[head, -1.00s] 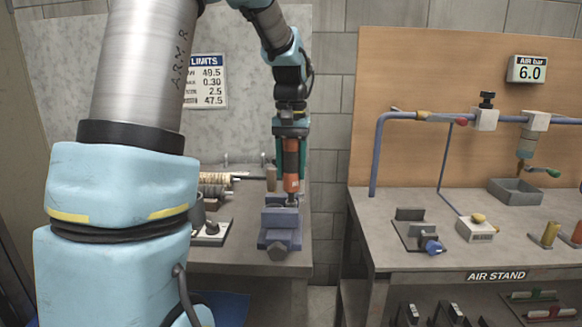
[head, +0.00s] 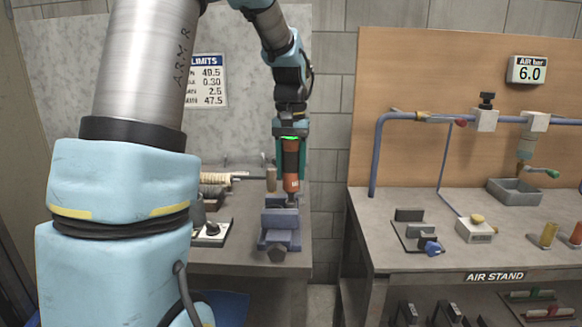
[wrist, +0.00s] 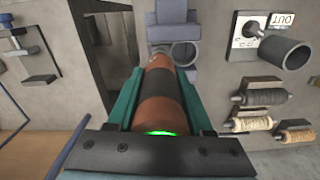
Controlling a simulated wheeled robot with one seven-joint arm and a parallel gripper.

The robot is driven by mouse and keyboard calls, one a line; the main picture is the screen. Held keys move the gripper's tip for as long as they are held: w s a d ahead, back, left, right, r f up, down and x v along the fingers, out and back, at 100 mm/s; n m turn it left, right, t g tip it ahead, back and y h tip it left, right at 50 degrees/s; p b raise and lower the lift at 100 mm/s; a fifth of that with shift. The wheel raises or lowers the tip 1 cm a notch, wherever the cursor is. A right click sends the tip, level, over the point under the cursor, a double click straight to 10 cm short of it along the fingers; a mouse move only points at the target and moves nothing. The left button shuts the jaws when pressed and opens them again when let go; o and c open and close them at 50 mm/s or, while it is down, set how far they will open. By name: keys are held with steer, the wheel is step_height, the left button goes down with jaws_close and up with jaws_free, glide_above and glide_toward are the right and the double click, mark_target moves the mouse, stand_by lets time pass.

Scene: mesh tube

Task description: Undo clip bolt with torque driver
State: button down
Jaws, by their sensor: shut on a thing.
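My gripper (head: 291,165) points straight down over the left bench, its teal fingers shut on the orange and black torque driver (head: 292,184). The driver is upright, and a green light glows at its top end. Its lower tip reaches the top of a blue-grey vise (head: 280,238). In the wrist view the driver (wrist: 157,112) lies between the two fingers, and the vise (wrist: 172,14) shows beyond it. The clip bolt cannot be made out; the driver and vise hide the place where the tip meets it.
Left of the vise are a plate with a dark cup (head: 212,230) and several spools (head: 214,179). A limits sign (head: 206,80) hangs behind. The air stand bench (head: 375,245) is to the right, across a gap, with pipes (head: 400,116) above it.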

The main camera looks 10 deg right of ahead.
mark_target(291, 145)
steer(key=shift+r+p, duration=2.45)
steer(key=shift+r, duration=0.5)
